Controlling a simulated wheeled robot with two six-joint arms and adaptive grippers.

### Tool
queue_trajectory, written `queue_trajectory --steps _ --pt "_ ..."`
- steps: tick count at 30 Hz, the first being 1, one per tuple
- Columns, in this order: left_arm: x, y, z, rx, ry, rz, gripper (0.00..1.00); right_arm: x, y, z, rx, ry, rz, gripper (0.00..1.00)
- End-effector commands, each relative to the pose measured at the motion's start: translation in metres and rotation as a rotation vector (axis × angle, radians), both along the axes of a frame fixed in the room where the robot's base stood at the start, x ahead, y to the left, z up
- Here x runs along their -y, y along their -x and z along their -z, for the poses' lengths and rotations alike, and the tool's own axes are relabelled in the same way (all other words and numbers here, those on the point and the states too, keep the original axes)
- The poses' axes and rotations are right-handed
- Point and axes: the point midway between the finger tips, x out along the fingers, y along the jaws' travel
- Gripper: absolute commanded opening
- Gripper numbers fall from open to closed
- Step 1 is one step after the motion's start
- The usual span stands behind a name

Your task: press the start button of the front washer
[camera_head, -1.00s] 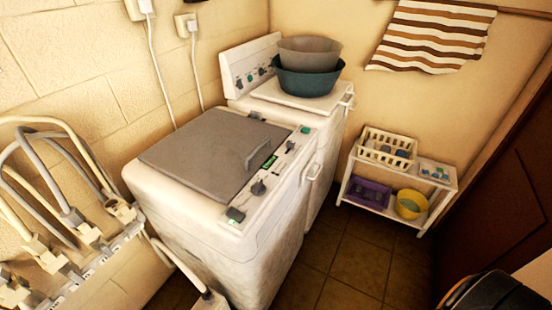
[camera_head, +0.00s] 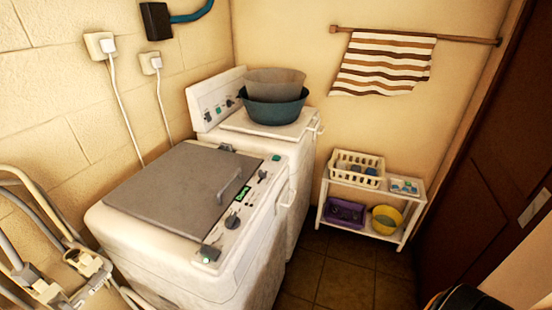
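The front washer (camera_head: 160,262) is the nearer white machine, with a grey lid (camera_head: 180,190) that is shut. Its control strip runs along the right side of the lid. On it are a small green display (camera_head: 243,195), a dark knob (camera_head: 232,221), a green button (camera_head: 276,157) at the far end and a square button (camera_head: 209,254) with a pale green glow at the near corner. I cannot read any labels, so I cannot tell which is the start button.
A second white machine (camera_head: 300,155) stands behind, with a teal basin (camera_head: 272,112) and a grey one (camera_head: 275,82) on top. A white shelf (camera_head: 374,188) holds baskets and a yellow bowl. Tiled floor (camera_head: 345,285) is clear.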

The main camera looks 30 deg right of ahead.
Motion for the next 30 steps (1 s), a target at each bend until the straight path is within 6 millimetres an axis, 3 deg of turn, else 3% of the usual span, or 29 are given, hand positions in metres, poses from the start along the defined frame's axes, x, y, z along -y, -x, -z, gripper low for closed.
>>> queue_trajectory --steps 3,30 --pt "0.0 0.0 0.0 0.0 0.0 0.0 0.4 0.0 0.0001 0.0 0.0 0.0 0.0 0.0" --pt "-0.0001 -0.0001 0.0 0.0 0.0 0.0 0.4 0.0003 -0.0001 0.0 0.0 0.0 0.0 0.0"
